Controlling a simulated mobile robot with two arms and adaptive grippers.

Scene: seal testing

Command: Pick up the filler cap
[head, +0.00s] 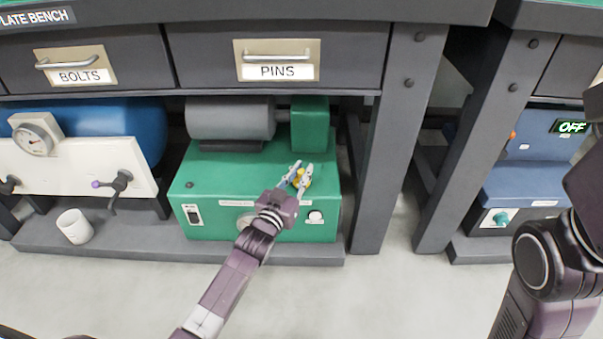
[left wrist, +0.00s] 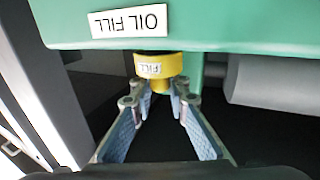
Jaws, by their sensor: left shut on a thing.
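The filler cap (left wrist: 160,66) is yellow and carries a small FILL label in the left wrist view. In the head view a little of the yellow cap (head: 303,180) shows between the fingers, by the green pump housing (head: 215,175). My left gripper (head: 298,171) is shut on the cap; in the left wrist view its fingertips (left wrist: 160,88) are on either side of it. Right by the cap is a green part with an OIL FILL label (left wrist: 130,20). I cannot tell whether the cap is seated or free. My right gripper is not clearly in view.
Above is the bench with BOLTS (head: 78,66) and PINS (head: 278,61) drawers. A grey bench leg (head: 405,130) stands right of the green housing. A white cup (head: 75,226) and a white panel with a gauge (head: 75,160) are at the left. The floor in front is clear.

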